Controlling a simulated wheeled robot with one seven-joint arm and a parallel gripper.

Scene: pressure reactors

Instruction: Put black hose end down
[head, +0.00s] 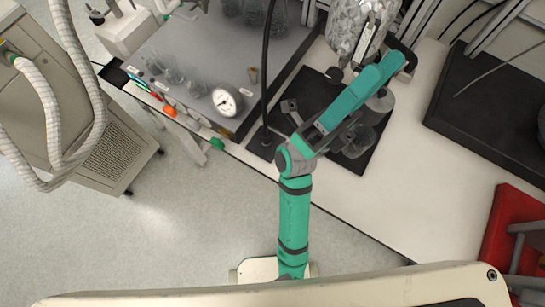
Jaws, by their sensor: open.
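The black hose (266,75) hangs down from the top edge in the head view, right of the round gauge. Its lower end reaches a dark block or pad (264,145) at the front edge of the bench; I cannot tell whether it rests on it or is fixed to it. My forearm hides part of the gripper and wrist.
A gauge (226,100) and several colored knobs line the grey reactor panel at left. A foil-wrapped vessel (355,22) stands behind. White bench (440,165) is clear at right.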

